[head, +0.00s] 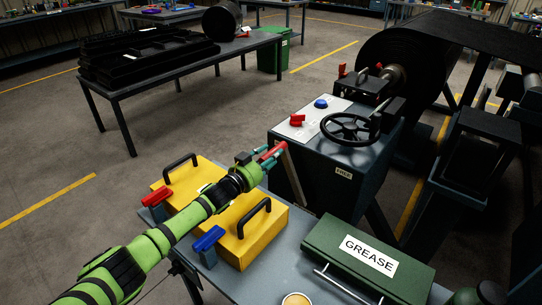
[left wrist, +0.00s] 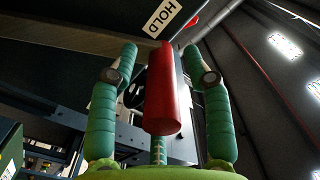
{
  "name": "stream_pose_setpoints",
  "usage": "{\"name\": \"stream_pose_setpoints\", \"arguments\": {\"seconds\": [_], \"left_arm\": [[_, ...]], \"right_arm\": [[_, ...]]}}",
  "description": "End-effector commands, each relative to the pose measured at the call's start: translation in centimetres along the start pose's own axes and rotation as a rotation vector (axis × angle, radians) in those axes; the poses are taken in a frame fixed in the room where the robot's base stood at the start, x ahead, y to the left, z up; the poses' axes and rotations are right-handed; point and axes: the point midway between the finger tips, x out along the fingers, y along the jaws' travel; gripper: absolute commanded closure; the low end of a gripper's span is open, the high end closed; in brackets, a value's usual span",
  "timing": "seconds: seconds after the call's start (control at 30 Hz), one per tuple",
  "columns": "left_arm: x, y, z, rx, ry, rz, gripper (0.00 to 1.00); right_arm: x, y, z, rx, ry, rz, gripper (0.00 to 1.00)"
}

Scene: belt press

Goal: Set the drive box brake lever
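The drive box (head: 325,185) is a dark blue-grey cabinet with a light top panel. Its brake lever (head: 291,172) is a flat bar on the near left side, leaning up and left to a red grip (head: 273,151). My left gripper (head: 268,156) is at that grip. In the left wrist view, the red grip (left wrist: 163,95) lies between the two green fingers of my left gripper (left wrist: 160,58), with gaps visible on both sides, so it is open around the grip. A HOLD label (left wrist: 162,18) shows beyond it; a FREE label (head: 344,173) is on the box front. My right gripper is out of view.
A black handwheel (head: 350,128), red switch (head: 297,120) and blue button (head: 320,103) are on the box top. Below my left arm is a yellow case (head: 243,248) with black handles. A green GREASE box (head: 368,260) stands at the front right. Large black rolls are behind.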

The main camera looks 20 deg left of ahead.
Motion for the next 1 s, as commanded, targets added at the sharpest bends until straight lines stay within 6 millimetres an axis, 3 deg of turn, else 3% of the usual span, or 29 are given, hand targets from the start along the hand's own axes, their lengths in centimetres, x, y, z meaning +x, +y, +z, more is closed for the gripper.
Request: {"name": "stream_pose_setpoints", "arguments": {"seconds": [0.27,0.47,1.0], "left_arm": [[0.1,0.1,-0.3,-0.002,0.008,0.002,0.49],[-1.2,0.1,-0.2,-0.003,0.007,0.002,0.49],[-10.6,0.0,0.0,-0.002,0.003,0.002,0.49]], "right_arm": [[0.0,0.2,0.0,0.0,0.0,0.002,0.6],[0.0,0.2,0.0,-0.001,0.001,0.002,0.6],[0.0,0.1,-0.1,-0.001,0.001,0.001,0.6]]}}
